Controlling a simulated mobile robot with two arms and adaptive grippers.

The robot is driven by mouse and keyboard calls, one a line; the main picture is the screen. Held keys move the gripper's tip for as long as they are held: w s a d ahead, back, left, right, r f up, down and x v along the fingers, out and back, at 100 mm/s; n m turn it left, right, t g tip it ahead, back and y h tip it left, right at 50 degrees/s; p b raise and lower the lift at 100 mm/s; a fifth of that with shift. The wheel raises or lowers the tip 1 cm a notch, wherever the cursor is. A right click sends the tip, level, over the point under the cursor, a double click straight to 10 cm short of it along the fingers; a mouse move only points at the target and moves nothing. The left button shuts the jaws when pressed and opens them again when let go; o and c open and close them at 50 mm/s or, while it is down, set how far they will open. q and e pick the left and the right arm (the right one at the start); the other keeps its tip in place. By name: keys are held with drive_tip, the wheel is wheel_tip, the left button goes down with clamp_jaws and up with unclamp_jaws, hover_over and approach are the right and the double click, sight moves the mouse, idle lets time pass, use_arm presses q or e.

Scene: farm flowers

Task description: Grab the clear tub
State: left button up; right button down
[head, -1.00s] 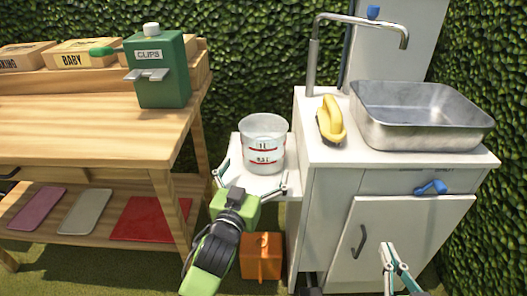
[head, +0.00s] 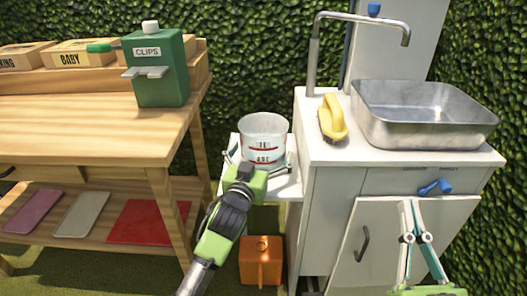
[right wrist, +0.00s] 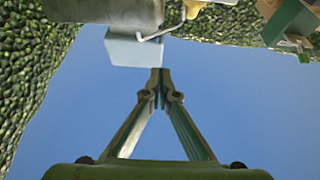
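The clear tub (head: 264,130), a see-through bucket with red marks, stands upright on a small white side shelf (head: 290,188) beside the sink cabinet. My left gripper (head: 262,157) is at the near side of the tub, open, with a finger to the left and right of its lower part. I cannot tell whether the fingers touch it. My right gripper (head: 410,207) is in front of the cabinet door, its fingertips together and empty. It also shows shut in the right wrist view (right wrist: 160,72).
The white sink cabinet (head: 330,190) with a metal basin (head: 425,115), tap and yellow brush (head: 332,118) stands right of the tub. A wooden table (head: 80,120) with a green clips box (head: 157,70) is left. An orange box (head: 260,262) sits on the ground below.

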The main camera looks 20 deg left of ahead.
use_arm(q)
drive_tip(key=c, duration=1.6)
drive_tip(key=shift+r, duration=0.15)
drive_tip(key=shift+c, duration=0.2)
